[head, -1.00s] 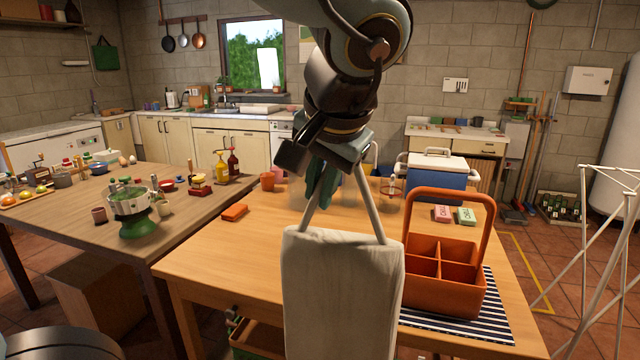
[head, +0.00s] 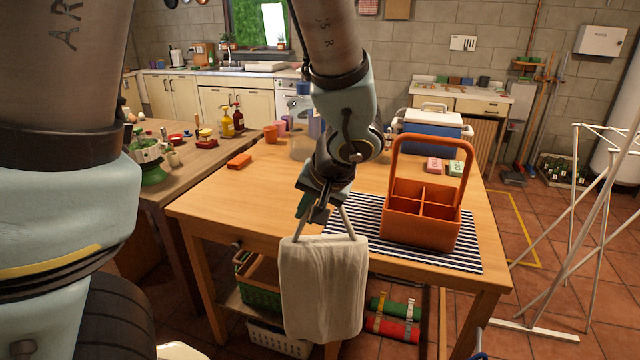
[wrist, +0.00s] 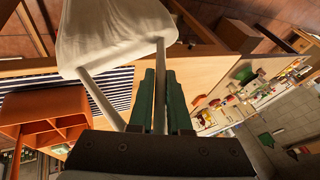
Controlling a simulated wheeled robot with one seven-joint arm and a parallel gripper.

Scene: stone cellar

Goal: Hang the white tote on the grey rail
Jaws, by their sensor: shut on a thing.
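The white tote (head: 324,290) hangs below my gripper (head: 316,208) by two pale straps in the head view. It hangs in front of the wooden table's front edge, its body overlapping the edge and lower shelf. My gripper is shut on the straps. In the wrist view the green fingers (wrist: 162,98) are closed around one strap, and the tote (wrist: 116,28) spreads out beyond them. I cannot clearly make out the grey rail; the tote hides part of the table front. I cannot tell whether the tote touches the table.
An orange caddy (head: 420,224) stands on a striped mat (head: 362,215) right of my gripper. A blue cooler (head: 432,128) is behind it. A green crate (head: 262,292) and rolled towels (head: 392,322) are below the tabletop. A white drying rack (head: 590,210) stands at right.

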